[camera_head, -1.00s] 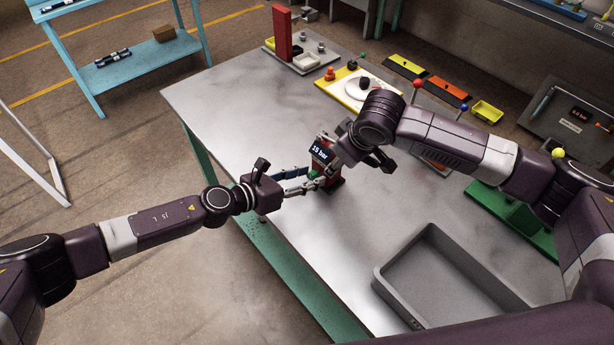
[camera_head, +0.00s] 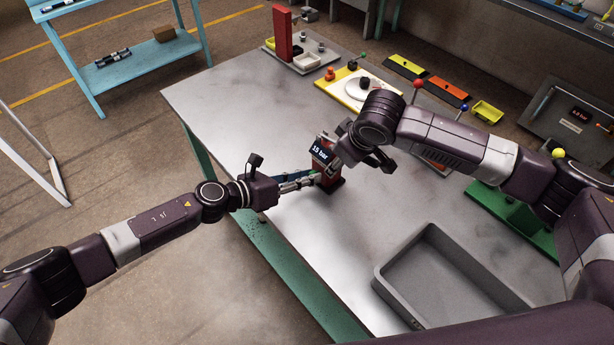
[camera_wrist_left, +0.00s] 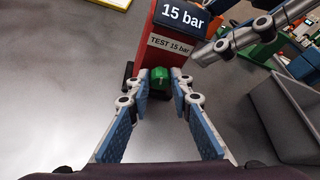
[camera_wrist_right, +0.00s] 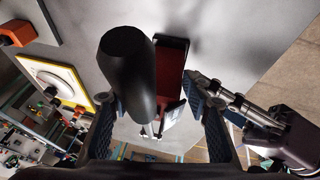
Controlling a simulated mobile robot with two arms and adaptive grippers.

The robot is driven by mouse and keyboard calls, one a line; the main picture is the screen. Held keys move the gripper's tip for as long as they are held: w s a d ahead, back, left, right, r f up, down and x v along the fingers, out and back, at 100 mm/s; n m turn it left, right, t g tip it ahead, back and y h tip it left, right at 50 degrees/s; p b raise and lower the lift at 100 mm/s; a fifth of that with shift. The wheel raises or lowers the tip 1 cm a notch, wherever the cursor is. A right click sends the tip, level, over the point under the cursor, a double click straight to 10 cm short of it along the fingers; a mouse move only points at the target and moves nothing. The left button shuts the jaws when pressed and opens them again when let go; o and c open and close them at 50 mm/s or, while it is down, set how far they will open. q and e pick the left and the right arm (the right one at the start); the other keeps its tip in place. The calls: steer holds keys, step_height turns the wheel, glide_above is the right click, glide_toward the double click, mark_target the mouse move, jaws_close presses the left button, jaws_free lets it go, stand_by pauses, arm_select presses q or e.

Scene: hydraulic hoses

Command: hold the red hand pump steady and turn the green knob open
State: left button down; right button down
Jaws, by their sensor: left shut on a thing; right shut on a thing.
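The red hand pump (camera_head: 325,160) stands upright near the table's front-left edge, with a "15 bar" display and, in the left wrist view, a "TEST 15 bar" label. The green knob (camera_wrist_left: 159,79) sits low on its front, between the fingertips of my left gripper (camera_wrist_left: 160,84), which is shut on it. In the head view, the left gripper (camera_head: 312,179) hides most of the knob. My right gripper (camera_head: 340,158) is at the pump's top right. In the right wrist view, the thick black handle (camera_wrist_right: 128,75) lies between its fingers, beside the red body, and the gripper is shut on it.
A grey tray (camera_head: 384,290) lies at the front right of the metal table (camera_head: 225,105). The table left of the pump is clear.

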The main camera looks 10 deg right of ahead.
arm_select(q)
steer(key=n+h, duration=0.1)
steer(key=n+g+h, duration=0.1)
steer(key=n, duration=0.1)
steer(key=n+h, duration=0.1)
steer(key=n, duration=0.1)
steer(key=shift+w+a+f+g, duration=0.15)
steer(key=shift+f+g, duration=0.1)
steer(key=shift+g, duration=0.15)
steer(key=n+h, duration=0.1)
steer(key=n, duration=0.2)
steer(key=shift+f, duration=0.1)
steer(key=shift+f+n+h, duration=0.1)
steer(key=shift+n+h, duration=0.6)
steer(key=shift+n, duration=0.7)
steer(key=c, duration=1.8)
jaws_free()
steer(key=shift+o, duration=0.3)
steer(key=v, duration=1.2)
steer(key=shift+a+f, duration=0.1)
